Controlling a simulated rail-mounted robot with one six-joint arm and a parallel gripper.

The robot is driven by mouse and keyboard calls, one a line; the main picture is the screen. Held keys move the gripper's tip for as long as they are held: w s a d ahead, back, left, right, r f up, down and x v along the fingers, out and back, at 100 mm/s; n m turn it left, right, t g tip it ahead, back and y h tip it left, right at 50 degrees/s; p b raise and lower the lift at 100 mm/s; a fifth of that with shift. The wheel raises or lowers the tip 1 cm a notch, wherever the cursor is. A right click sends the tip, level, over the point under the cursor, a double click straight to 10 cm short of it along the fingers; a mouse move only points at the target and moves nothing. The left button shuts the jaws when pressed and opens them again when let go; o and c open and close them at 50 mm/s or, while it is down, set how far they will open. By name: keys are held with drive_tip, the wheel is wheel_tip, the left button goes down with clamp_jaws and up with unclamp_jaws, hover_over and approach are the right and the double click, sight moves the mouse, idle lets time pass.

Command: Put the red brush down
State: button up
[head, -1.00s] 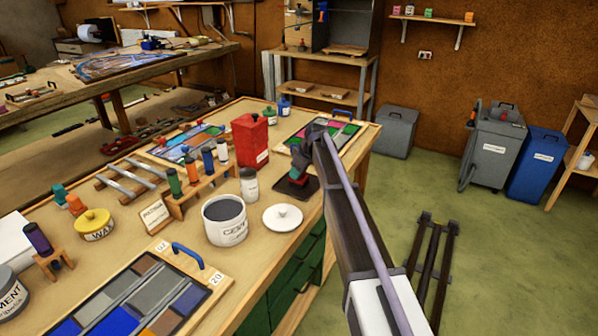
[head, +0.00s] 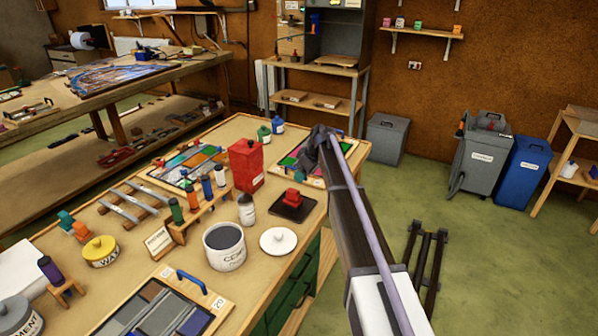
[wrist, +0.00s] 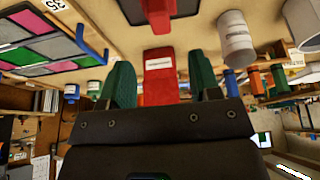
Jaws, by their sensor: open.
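The red brush (head: 292,198) stands on a dark square tray (head: 306,211) on the workbench, free of my gripper. My gripper (head: 312,150) is up and behind the tray in the head view, with its fingers mostly hidden there by the wrist. In the wrist view the two green fingertips (wrist: 160,82) are apart with nothing held between them. The brush (wrist: 157,14) also shows at the top of the wrist view, beyond the fingers, on the dark tray.
A red canister (head: 246,166) stands behind and left of the tray. A white lid (head: 279,241), a grey-topped tub (head: 224,245) and a small jar (head: 246,210) stand nearby. A panel of coloured glass (head: 290,160) lies at the bench's far end.

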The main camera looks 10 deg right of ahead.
drive_tip(key=s+a+m+g+h, duration=0.1)
drive_tip(key=s+m, duration=0.2)
drive_tip(key=s, duration=1.1)
drive_tip(key=s+a+f+m+g+h, duration=0.1)
drive_tip(key=s+m, duration=0.2)
drive_tip(key=s, duration=1.1)
drive_tip(key=s+a+m+h, duration=0.1)
drive_tip(key=s+m, duration=0.3)
drive_tip(key=s, duration=1)
drive_tip(key=shift+s+a+f+g+h, duration=0.2)
drive_tip(key=shift+s+a+g+h, duration=0.1)
drive_tip(key=shift+s+g, duration=0.1)
drive_tip(key=shift+o, duration=0.4)
